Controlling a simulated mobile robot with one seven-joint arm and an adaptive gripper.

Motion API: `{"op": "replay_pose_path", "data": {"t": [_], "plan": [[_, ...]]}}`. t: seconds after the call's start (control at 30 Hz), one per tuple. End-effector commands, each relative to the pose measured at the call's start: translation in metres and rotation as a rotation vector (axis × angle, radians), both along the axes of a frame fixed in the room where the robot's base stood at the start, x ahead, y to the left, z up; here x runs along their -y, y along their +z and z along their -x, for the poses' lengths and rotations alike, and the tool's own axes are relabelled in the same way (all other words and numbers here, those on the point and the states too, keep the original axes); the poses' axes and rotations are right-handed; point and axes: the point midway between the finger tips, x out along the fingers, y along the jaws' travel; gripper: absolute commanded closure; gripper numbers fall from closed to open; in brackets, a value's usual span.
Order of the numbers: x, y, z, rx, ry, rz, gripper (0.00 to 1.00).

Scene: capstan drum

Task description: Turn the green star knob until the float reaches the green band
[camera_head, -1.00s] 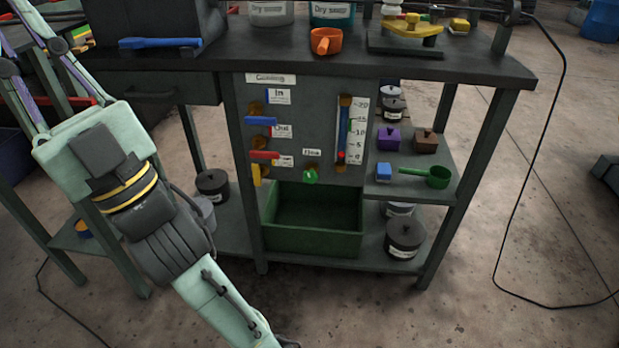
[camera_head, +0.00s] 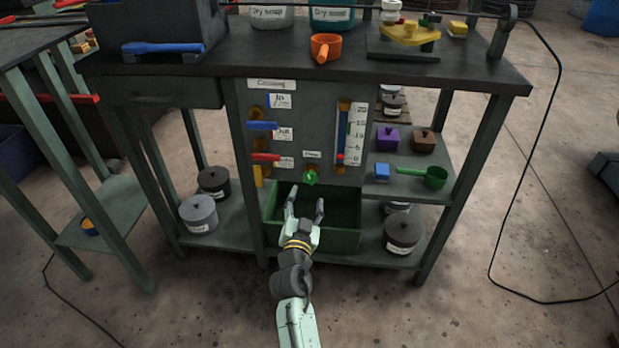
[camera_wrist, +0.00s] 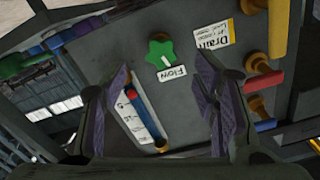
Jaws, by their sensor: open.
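The green star knob (camera_head: 310,178) sits on the grey front panel (camera_head: 299,142), under a small label. In the wrist view, where the panel appears upside down, the knob (camera_wrist: 160,50) shows next to its "Flow" label (camera_wrist: 172,73). The upright gauge (camera_head: 349,132) is right of and above the knob. Its red float (camera_head: 340,157) is near the bottom of the tube, below a small green patch on the scale. My gripper (camera_head: 305,200) is open and empty, below and in front of the knob. The knob shows between the fingers (camera_wrist: 163,85) in the wrist view, apart from them.
Blue lever (camera_head: 262,126) and red lever (camera_head: 265,157) handles stick out left of the knob. A green bin (camera_head: 345,241) is under the panel, behind my gripper.

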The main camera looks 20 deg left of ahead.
Motion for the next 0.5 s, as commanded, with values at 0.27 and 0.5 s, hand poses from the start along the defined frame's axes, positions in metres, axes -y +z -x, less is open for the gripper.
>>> {"op": "replay_pose_path", "data": {"t": [0.27, 0.5], "plan": [[-0.014, 0.005, -0.053, 0.002, 0.001, -0.002, 0.46], [-0.020, 0.003, -0.081, 0.001, 0.002, -0.001, 0.46]]}}
